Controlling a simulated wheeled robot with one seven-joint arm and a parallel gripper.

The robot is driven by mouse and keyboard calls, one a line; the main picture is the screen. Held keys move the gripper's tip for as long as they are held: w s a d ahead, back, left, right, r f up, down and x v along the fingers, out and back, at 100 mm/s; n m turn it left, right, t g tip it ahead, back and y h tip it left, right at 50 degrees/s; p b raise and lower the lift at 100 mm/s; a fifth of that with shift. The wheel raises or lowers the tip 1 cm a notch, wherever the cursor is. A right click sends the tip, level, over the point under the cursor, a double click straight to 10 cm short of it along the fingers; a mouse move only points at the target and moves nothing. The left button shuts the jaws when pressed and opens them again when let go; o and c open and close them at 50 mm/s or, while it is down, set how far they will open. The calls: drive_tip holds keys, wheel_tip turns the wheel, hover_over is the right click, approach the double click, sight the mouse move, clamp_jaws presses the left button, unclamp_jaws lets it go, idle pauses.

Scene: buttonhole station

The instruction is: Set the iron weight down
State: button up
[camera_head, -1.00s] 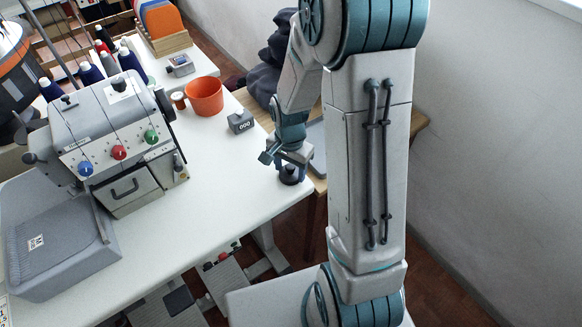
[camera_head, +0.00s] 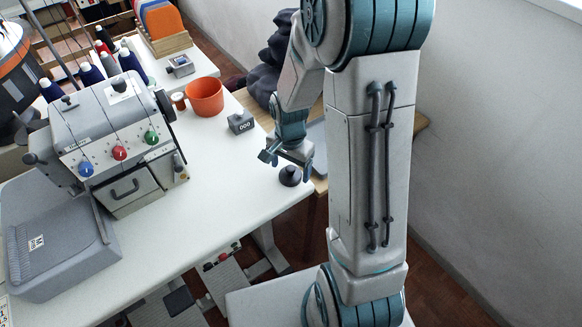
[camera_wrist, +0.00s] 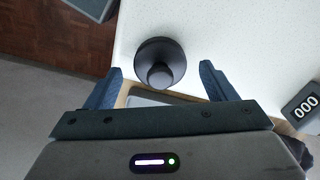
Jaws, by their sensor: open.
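The iron weight (camera_head: 290,177) is a dark round piece with a knob on top. It stands upright on the white table (camera_head: 225,200), close to the table's right edge. In the wrist view the weight (camera_wrist: 153,56) shows from above, between and beyond the two blue fingers. My gripper (camera_head: 284,158) is open just above the weight and apart from it. In the wrist view my gripper's fingertips (camera_wrist: 161,72) are spread wide, with a gap on each side of the knob.
A grey counter block marked 000 (camera_head: 241,122) and an orange cup (camera_head: 205,97) stand behind the weight. A grey machine with coloured knobs (camera_head: 110,135) fills the left of the table. The table between machine and weight is clear.

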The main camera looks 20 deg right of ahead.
sight(290, 169)
wheel_tip(290, 169, up, 11)
drive_tip(key=s+r+n+t, duration=0.1)
drive_tip(key=s+r+n, duration=0.3)
drive_tip(key=s, duration=0.2)
drive_tip(key=s+r+n+t, duration=0.1)
drive_tip(key=s+r+n, duration=0.3)
drive_tip(key=s, duration=0.3)
drive_tip(key=shift+a+n+t+p, duration=0.3)
drive_tip(key=shift+a+n+t, duration=0.15)
drive_tip(key=shift+n, duration=0.35)
drive_tip(key=shift+s, duration=0.1)
